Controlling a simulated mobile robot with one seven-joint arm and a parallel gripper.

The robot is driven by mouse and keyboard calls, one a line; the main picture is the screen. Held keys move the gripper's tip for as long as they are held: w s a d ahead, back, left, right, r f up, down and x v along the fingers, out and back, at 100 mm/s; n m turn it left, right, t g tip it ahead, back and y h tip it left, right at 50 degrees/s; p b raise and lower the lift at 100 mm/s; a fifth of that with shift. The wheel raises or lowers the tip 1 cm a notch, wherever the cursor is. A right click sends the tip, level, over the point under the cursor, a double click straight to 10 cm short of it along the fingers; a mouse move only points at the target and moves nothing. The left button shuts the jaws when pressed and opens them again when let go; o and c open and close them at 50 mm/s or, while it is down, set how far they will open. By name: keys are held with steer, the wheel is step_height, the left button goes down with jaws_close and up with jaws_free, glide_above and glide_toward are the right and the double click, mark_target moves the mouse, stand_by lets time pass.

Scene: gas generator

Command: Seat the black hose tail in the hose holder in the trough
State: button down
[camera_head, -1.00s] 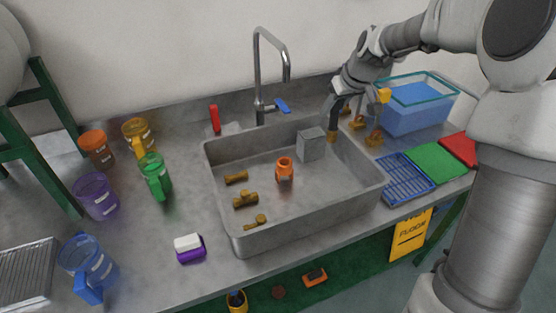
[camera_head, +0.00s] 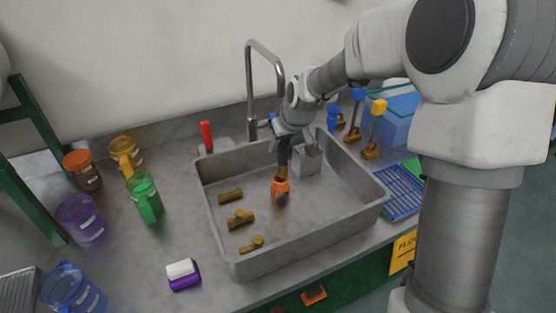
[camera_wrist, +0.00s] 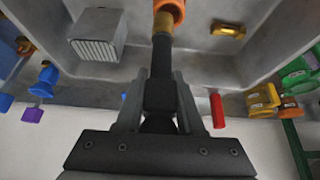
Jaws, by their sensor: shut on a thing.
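My gripper (camera_head: 284,140) is over the trough (camera_head: 245,258), pointing down and shut on the black hose tail (camera_head: 283,156). In the wrist view the fingers (camera_wrist: 160,98) grip its black block, with the black tube (camera_wrist: 162,58) and a brass end (camera_wrist: 164,24) beyond. The orange hose holder (camera_head: 281,189) stands on the trough floor directly below. Its orange ring also shows at the top edge of the wrist view (camera_wrist: 172,6). The brass end meets or overlaps the ring in both views. I cannot tell how far it is inside.
A grey block (camera_head: 307,160) stands in the trough right of the holder. Several brass fittings (camera_head: 241,219) lie to its left. The tap (camera_head: 250,85) rises behind. Coloured jugs (camera_head: 145,198) stand left of the trough, and a blue rack (camera_head: 400,193) lies right.

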steer(key=shift+s+a+f, duration=0.1)
steer(key=shift+a+f, duration=0.25)
step_height(320, 180, down, 4)
steer(key=shift+r+b, duration=0.15)
steer(key=shift+b, duration=0.15)
steer(key=shift+c, duration=1.9)
jaws_free()
